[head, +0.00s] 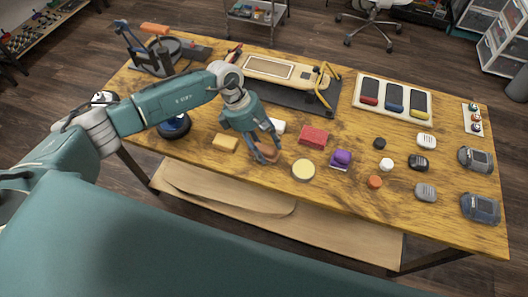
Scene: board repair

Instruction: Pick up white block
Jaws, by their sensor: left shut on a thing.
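The white block (278,126) lies on the wooden workbench, just behind my left gripper and partly hidden by it. My left gripper (266,154) points down over the front part of the bench and is shut on a small brown block (269,148). The fingers cover part of the brown block, and I cannot tell whether it touches the bench. My right gripper is not in view.
A yellow block (225,143) lies left of the gripper; a red block (313,136), a purple piece (341,159) and a round yellow tin (303,169) lie right. A skateboard deck (285,70) sits behind. The front right bench edge has free room.

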